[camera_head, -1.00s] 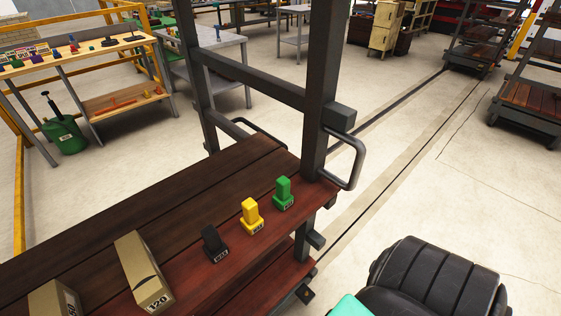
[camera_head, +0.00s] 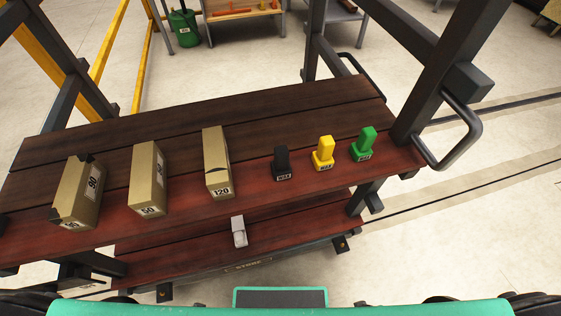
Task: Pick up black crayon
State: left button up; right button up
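The black crayon (camera_head: 282,163) is a small dark upright block with a wider base and a pale label. It stands on the red-brown wooden top shelf of the cart (camera_head: 270,112), right of the middle of the view. A yellow crayon (camera_head: 323,153) and a green crayon (camera_head: 364,145) of the same shape stand to its right. Nothing covers the black crayon. Neither of my grippers shows in the head view.
Several tan boxes stand left of the crayons, the nearest marked 120 (camera_head: 217,162). Grey cart posts (camera_head: 440,75) and a side handle (camera_head: 458,135) rise at the right. A small grey object (camera_head: 239,231) is on the lower shelf. Shelf behind the crayons is clear.

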aim_at(282, 167)
jog(key=u, duration=1.3)
jog(key=k+l+z, duration=0.1)
jog(key=l+z, duration=0.15)
jog(key=z, duration=0.15)
jog(key=l+z, duration=0.2)
jog(key=z, duration=0.2)
